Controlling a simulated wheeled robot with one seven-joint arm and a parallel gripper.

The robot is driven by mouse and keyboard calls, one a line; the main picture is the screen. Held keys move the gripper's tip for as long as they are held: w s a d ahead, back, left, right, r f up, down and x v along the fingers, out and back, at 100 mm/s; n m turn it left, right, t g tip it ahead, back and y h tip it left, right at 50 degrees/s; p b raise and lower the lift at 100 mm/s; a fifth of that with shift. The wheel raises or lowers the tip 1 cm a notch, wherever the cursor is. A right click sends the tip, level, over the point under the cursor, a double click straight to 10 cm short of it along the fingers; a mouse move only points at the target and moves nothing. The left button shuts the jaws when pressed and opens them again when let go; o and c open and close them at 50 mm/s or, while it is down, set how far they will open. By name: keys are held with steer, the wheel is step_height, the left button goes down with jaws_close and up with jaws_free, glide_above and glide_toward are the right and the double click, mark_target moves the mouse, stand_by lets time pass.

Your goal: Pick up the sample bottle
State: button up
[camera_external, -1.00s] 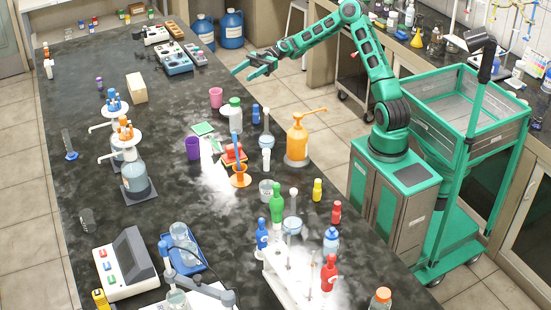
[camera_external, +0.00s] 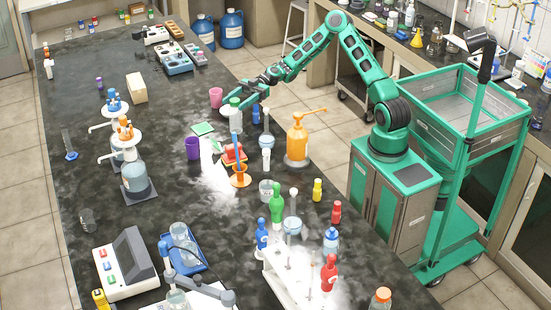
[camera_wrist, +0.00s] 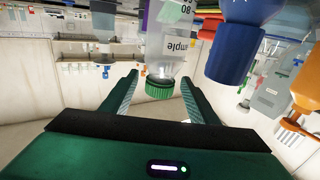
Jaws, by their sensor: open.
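The sample bottle (camera_external: 234,117) is a pale bottle with a green cap, standing upright on the dark bench. My gripper (camera_external: 243,98) is at the height of the bottle's top, right by the cap. In the wrist view my gripper (camera_wrist: 159,78) is open, with one finger on each side of the bottle and visible gaps. Whether a finger touches it cannot be told.
A blue bottle (camera_external: 256,114) stands close to the right of the sample bottle. An orange pump bottle (camera_external: 297,140) stands to the right. The bench's left middle is fairly clear.

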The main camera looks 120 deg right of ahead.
mark_target(230, 102)
steer(key=x, duration=0.5)
steer(key=shift+f, duration=0.2)
steer(key=shift+c, duration=0.2)
jaws_close()
steer(key=shift+r, duration=0.1)
